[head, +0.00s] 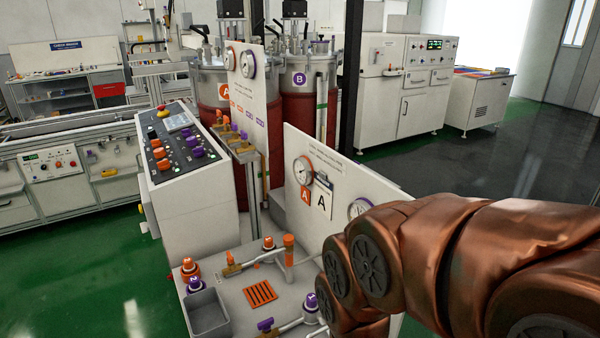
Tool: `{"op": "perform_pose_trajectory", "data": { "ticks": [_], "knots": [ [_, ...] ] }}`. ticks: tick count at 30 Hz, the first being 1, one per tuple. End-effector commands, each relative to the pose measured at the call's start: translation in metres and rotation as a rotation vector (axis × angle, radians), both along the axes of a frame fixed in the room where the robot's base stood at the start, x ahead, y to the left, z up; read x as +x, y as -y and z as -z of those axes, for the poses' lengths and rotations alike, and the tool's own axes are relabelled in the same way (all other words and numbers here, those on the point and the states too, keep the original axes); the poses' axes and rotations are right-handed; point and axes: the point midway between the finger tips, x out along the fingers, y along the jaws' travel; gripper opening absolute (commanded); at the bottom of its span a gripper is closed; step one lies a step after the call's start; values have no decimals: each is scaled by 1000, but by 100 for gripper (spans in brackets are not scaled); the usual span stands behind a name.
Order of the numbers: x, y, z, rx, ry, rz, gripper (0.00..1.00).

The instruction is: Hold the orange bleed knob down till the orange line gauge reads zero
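The bench (236,275) at lower centre carries several orange parts. A round orange knob on a white base (190,268) sits at its left. A smaller orange knob (268,243) is at its back, near an orange valve handle (231,258) on a brass valve. An orange-topped post (289,242) stands right of these. I cannot tell which one is the bleed knob. A gauge with an orange rim (302,170) is on the upright white panel (300,140), above an orange A label. Its needle is too small to read. My gripper is not visible; my copper-coloured arm fills the lower right.
A purple knob (195,285), a grey bin (208,315) and an orange grate (261,293) are on the bench. A purple valve handle (265,324) is at its front. A control console (180,150) stands behind left. My arm partly covers a purple-rimmed gauge (359,209).

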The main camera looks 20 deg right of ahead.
Motion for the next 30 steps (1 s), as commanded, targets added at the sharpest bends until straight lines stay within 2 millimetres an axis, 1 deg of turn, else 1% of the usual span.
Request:
{"op": "perform_pose_trajectory", "data": {
  "ticks": [13, 30],
  "knots": [
    [0, 0, 0, 0, 0, 0, 67],
    [0, 0, 0, 0, 0, 0, 7]
  ]
}}
